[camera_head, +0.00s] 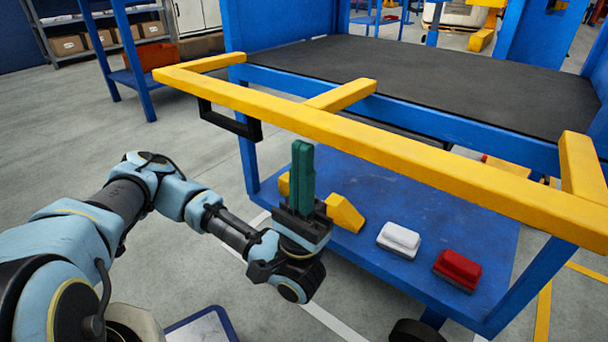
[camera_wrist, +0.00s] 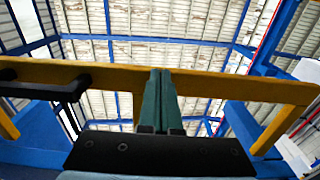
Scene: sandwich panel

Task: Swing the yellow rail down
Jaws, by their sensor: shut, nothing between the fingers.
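The yellow rail (camera_head: 370,141) is a U-shaped bar standing out level from the front of the blue cart, at the height of the dark top deck. A black handle (camera_head: 229,121) hangs under its left part. The rail also crosses the wrist view (camera_wrist: 215,84), with the black handle (camera_wrist: 45,92) at left. My gripper (camera_head: 302,150) points upward with green fingers shut and empty. In the head view it shows in front of the lower shelf, below the rail and right of the handle. In the wrist view the fingers (camera_wrist: 162,80) overlap the rail; I cannot tell whether they touch it.
The blue cart's lower shelf (camera_head: 330,172) holds a yellow block (camera_head: 345,213), a white brush-like block (camera_head: 399,239) and a red one (camera_head: 458,269). The dark deck (camera_head: 420,85) is empty. Bare floor (camera_head: 190,115) lies left of the cart.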

